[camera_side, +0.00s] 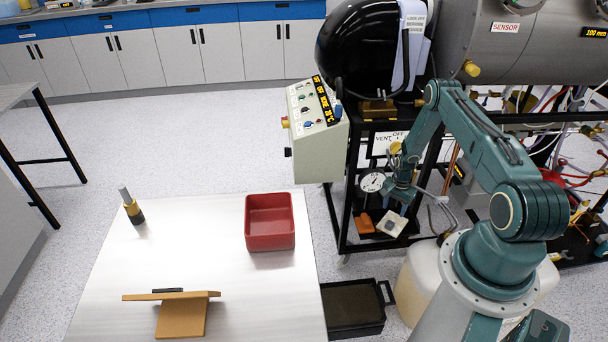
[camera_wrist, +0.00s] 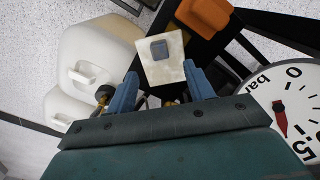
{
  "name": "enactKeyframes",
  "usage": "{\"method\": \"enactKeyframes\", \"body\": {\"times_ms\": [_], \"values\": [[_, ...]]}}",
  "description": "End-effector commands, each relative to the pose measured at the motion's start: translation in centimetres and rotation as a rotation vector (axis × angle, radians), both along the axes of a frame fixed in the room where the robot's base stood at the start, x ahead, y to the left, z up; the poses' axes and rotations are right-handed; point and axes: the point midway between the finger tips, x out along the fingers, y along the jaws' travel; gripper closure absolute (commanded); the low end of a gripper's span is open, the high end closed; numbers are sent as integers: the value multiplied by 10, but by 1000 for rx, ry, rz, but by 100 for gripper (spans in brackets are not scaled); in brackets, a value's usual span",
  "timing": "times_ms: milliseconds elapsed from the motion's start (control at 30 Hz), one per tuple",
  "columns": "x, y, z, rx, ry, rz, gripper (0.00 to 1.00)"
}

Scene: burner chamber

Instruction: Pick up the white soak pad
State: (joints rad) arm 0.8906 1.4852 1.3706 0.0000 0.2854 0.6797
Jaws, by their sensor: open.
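The white soak pad (camera_side: 391,229) lies on the low black shelf of the rack, beside an orange pad (camera_side: 363,222). In the wrist view the soak pad (camera_wrist: 155,73) is a pale square with a grey block on top, just beyond my fingertips. My gripper (camera_side: 400,200) is above it in the side view, pointing down. In the wrist view my gripper (camera_wrist: 160,78) is open, its two blue fingers apart with nothing held. The pad appears between and ahead of them. I cannot tell the exact height gap.
A pressure gauge (camera_side: 372,182) is close to the gripper; white jugs (camera_wrist: 90,65) stand to the left in the wrist view. Black rack bars and hoses surround the shelf. The metal table holds a red bin (camera_side: 270,240), and a black tray (camera_side: 353,306) stands beside it.

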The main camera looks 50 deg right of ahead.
Motion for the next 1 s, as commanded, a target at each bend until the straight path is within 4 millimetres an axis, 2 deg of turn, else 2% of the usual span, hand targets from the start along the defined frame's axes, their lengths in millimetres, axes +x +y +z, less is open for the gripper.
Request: {"method": "enactKeyframes", "body": {"times_ms": [100, 300, 733, 1000], "values": [[0, 0, -15, 1, 1, 0, 47], [0, 0, -30, 1, 1, 0, 47], [0, 0, -37, 0, 0, 0, 47], [-1, -2, -59, 0, 0, 0, 47]]}}
